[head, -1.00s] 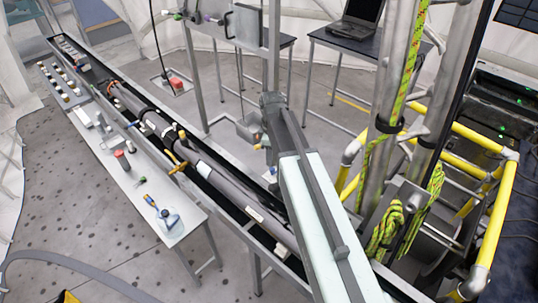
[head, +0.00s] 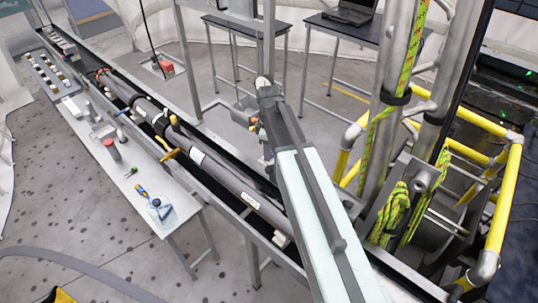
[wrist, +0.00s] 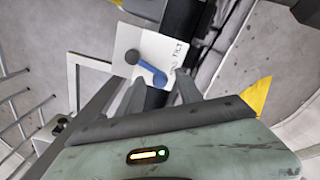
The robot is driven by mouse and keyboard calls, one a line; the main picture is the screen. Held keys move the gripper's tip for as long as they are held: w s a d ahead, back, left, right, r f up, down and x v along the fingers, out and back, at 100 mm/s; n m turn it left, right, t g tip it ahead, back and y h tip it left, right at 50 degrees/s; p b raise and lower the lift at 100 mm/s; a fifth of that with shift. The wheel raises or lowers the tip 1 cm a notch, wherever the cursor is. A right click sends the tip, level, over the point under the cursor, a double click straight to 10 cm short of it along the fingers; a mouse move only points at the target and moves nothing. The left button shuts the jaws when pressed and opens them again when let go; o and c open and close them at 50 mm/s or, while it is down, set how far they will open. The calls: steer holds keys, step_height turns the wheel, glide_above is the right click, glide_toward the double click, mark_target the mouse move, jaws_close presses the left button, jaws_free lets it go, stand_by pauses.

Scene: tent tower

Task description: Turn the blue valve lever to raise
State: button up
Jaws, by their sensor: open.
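The blue valve lever (wrist: 153,73) shows in the wrist view on a white plate (wrist: 158,47) with dark lettering that is hard to read. A round grey knob sits at the upper left end of the lever. My gripper (wrist: 150,88) is open, its two fingers on either side of the lever in the picture. I see no clear contact, and the gap in depth is hard to judge. In the head view my arm reaches forward, with its far end (head: 268,92) near a metal post. The lever cannot be made out there.
A long dark tube (head: 215,170) lies in a metal trough running to the far left. A bench (head: 175,222) with tools stands left of it. Steel pipes with green rope (head: 395,215) and yellow railings (head: 500,200) crowd the right. Open floor lies at left.

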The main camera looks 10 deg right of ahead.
steer(key=shift+r, duration=0.1)
jaws_close()
steer(key=shift+w+m, duration=0.1)
steer(key=shift+m, duration=0.2)
steer(key=shift+w+a+m, duration=0.15)
steer(key=shift+w+m, duration=0.45)
steer(key=shift+m, duration=0.6)
steer(key=shift+w+m, duration=0.35)
steer(key=shift+m, duration=0.45)
steer(key=shift+w+m, duration=0.3)
steer(key=shift+m, duration=0.5)
